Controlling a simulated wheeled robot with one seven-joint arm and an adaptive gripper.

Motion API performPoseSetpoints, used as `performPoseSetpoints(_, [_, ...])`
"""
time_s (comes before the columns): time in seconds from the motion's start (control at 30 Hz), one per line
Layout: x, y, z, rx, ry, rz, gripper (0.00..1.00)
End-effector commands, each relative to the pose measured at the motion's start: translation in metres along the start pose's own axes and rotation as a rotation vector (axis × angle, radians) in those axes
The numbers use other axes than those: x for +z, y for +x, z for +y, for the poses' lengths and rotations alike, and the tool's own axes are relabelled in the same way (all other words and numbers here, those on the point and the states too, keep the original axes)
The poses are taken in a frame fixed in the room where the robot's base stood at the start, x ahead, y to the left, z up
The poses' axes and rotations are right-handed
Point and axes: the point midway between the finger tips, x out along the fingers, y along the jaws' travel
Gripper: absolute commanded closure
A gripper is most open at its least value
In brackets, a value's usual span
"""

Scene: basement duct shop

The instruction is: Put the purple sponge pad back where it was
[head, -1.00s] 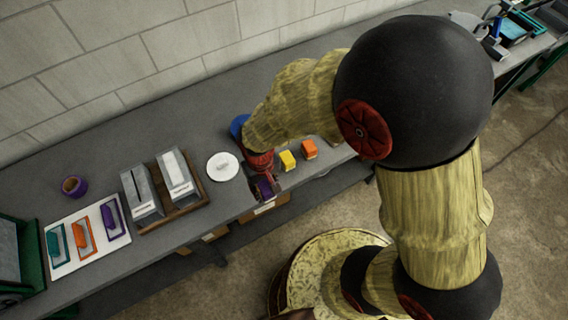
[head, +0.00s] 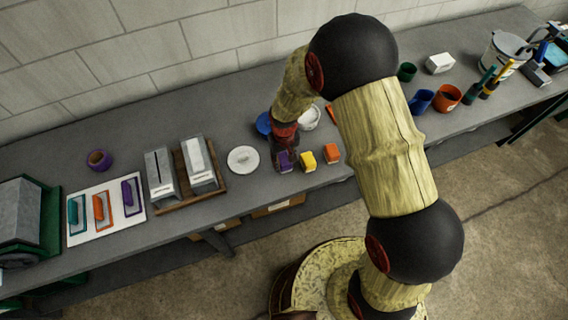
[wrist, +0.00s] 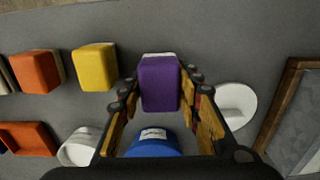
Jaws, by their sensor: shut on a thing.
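The purple sponge pad (head: 284,161) is between the fingers of my gripper (wrist: 160,92), which is shut on it. In the wrist view the purple sponge pad (wrist: 159,84) shows its purple face, with a pale layer at its far edge. It is in line with the yellow sponge pad (head: 307,160) and the orange sponge pad (head: 331,153), at the left end of the row and apart from the yellow one. I cannot tell whether its underside touches the bench.
A blue container (wrist: 153,146) is close behind the held pad. A white round lid (head: 243,159) lies to the left, beside a wooden tray (head: 221,184). A white bowl (head: 309,118) stands behind the row. The bench front edge is close.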

Motion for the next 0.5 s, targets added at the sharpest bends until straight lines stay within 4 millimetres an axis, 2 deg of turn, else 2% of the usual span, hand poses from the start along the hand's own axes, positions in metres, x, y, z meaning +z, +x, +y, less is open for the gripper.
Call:
performPoseSetpoints(0.13, [-0.006,0.007,0.002,0.0,0.001,0.0,0.9])
performPoseSetpoints(0.33, [-0.005,0.034,0.002,0.0,0.0,-0.001,0.9])
performPoseSetpoints(0.5, [-0.006,0.037,0.002,0.0,0.0,0.001,0.9])
